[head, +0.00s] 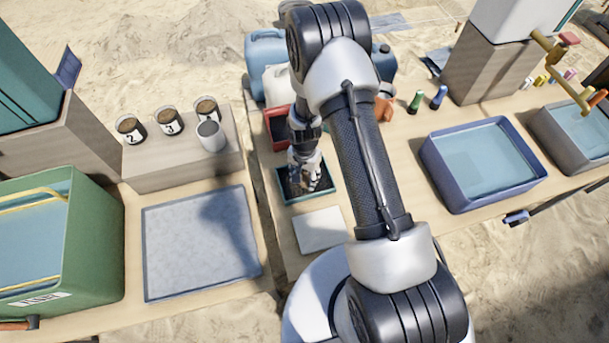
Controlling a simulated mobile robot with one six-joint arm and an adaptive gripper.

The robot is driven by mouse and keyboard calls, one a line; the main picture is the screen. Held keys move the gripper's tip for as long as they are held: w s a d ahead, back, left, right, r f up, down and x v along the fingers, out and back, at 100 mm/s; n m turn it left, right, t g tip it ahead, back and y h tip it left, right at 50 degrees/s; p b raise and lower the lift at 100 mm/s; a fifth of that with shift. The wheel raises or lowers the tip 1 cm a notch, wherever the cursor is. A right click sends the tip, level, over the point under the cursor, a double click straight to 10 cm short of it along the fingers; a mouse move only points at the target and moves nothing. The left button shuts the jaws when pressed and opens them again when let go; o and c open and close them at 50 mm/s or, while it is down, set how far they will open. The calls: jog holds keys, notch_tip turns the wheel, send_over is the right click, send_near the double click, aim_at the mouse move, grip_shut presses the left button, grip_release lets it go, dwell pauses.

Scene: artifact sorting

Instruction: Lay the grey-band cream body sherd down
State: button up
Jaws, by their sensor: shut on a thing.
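My gripper (309,182) points down over a small dark tray with a green rim (327,192) in the middle of the table. It is shut on the grey-band cream body sherd, but the sherd is too small and too covered by the fingers to make out. I cannot tell whether the sherd touches the tray floor. My arm hides part of the table to the right of the tray.
A red-rimmed tray (271,118) stands just behind, and a white sheet (319,230) lies in front. A speckled grey mat (168,252) is at left, below numbered jars (168,122). A blue water basin (435,160) stands at right. Blue jugs (262,50) stand behind.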

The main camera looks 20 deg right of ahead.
jog(key=o, duration=1)
jog(key=shift+f, duration=0.1)
notch_tip(320, 180, up, 12)
jog(key=p, duration=0.4)
notch_tip(320, 180, up, 12)
jog(key=n+t, duration=0.1)
jog(key=n, duration=0.1)
send_over(304, 180)
jog(key=s+r+n+t, duration=0.15)
jog(key=s+r, duration=0.25)
jog(key=r, duration=0.8)
jog(key=s+r+n, duration=0.1)
jog(key=s+r, duration=0.3)
jog(key=s, duration=0.2)
jog(key=s+r+n+t, duration=0.1)
jog(key=s+r+n, duration=0.1)
jog(key=s+r, duration=0.2)
jog(key=s+r+n+t, duration=0.1)
jog(key=s+r, duration=0.3)
jog(key=s, duration=0.4)
jog(key=shift+s+d+n, duration=0.15)
jog(key=shift+d+n, duration=0.1)
jog(key=shift+n, duration=0.4)
